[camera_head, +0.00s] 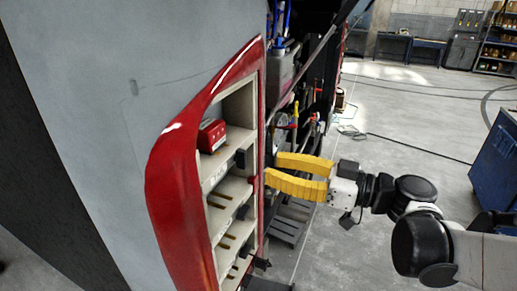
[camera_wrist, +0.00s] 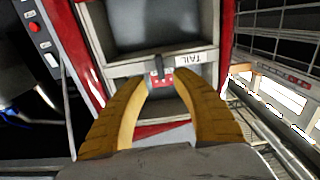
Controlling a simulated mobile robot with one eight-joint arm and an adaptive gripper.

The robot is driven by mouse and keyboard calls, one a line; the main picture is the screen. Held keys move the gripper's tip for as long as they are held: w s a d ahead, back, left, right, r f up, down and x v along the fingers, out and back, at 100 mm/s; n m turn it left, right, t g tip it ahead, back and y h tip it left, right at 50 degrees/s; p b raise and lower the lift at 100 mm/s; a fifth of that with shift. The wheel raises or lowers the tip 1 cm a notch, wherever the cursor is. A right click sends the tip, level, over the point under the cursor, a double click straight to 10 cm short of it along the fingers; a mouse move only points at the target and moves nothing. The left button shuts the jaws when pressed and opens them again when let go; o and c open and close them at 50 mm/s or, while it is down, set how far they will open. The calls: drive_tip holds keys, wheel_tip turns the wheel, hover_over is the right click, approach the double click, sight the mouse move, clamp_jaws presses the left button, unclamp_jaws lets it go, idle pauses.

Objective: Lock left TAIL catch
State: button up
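In the wrist view, a dark catch (camera_wrist: 159,66) sits on a pale frame bar beside an upside-down TAIL label (camera_wrist: 189,58). My gripper (camera_wrist: 160,82) has its two yellow fingers apart with nothing held. The catch lies just beyond the fingertips, in line with the gap; I cannot tell whether they touch. In the head view, my gripper (camera_head: 275,168) is at the right edge of the red-framed lamp housing (camera_head: 168,170). Dark catches stand on its shelves, one at the upper shelf (camera_head: 240,157) and one lower (camera_head: 242,212). Which is the TAIL catch is unclear there.
A red box (camera_head: 211,135) sits in the top compartment. The grey coach panel (camera_head: 90,90) fills the left. A panel with a red button (camera_wrist: 34,27) is at upper left in the wrist view.

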drive_tip(key=shift+v, duration=2)
